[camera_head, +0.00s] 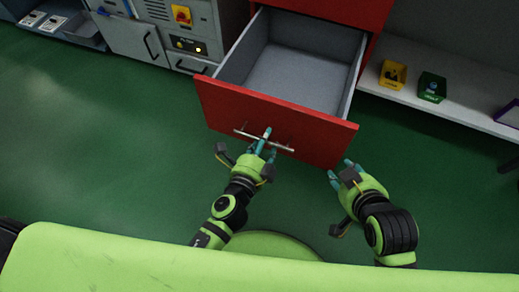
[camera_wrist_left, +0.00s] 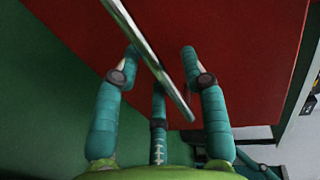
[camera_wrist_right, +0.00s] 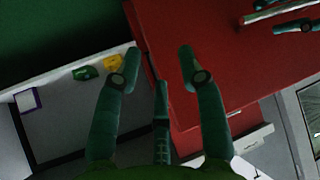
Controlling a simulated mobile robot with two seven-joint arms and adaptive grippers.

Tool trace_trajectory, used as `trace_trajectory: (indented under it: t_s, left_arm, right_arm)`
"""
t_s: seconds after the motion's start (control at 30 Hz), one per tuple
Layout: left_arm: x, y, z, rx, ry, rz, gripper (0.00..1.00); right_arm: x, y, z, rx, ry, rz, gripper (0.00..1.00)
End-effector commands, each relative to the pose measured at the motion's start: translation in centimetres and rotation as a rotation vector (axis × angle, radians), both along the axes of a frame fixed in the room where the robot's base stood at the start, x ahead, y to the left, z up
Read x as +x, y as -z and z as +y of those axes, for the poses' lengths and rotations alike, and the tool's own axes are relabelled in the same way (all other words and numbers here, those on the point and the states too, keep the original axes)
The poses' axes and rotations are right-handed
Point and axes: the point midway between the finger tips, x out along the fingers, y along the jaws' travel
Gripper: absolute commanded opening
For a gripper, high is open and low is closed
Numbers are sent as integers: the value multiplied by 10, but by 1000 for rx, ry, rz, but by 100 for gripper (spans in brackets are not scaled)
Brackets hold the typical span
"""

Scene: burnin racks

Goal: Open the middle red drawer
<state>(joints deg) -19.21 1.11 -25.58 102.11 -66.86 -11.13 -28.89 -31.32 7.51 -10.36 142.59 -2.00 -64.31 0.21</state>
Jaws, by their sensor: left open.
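A red drawer (camera_head: 225,105) with a grey inside stands pulled far out of its red cabinet (camera_head: 345,10), and its inside looks empty. The frames do not show whether it is the middle one. Its metal bar handle (camera_head: 284,147) also crosses the left wrist view (camera_wrist_left: 137,40). My left gripper (camera_head: 262,143) is at the handle with its fingers apart; the bar passes between them in the left wrist view. Contact is unclear. My right gripper (camera_head: 341,169) is open and empty, near the right end of the drawer front.
A grey machine cabinet (camera_head: 130,38) with a yellow-and-red switch (camera_head: 182,15) stands at the left. A light shelf (camera_head: 455,95) at the right holds a yellow bin (camera_head: 392,74) and a green bin (camera_head: 432,87). The green floor (camera_head: 90,150) at the left is clear.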

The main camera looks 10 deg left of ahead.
Motion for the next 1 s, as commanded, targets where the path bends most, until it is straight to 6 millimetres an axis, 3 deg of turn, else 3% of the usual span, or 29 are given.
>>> trace_trajectory:
  t_s: [0.6, 1.0]
  left_arm:
    - [-95, -19, 26, -5, -4, 5, 43]
    - [-110, -23, 31, 1, -1, 0, 43]
  right_arm:
    - [-1, 1, 1, 1, -1, 3, 40]
    - [-1, 1, 1, 1, -1, 3, 40]
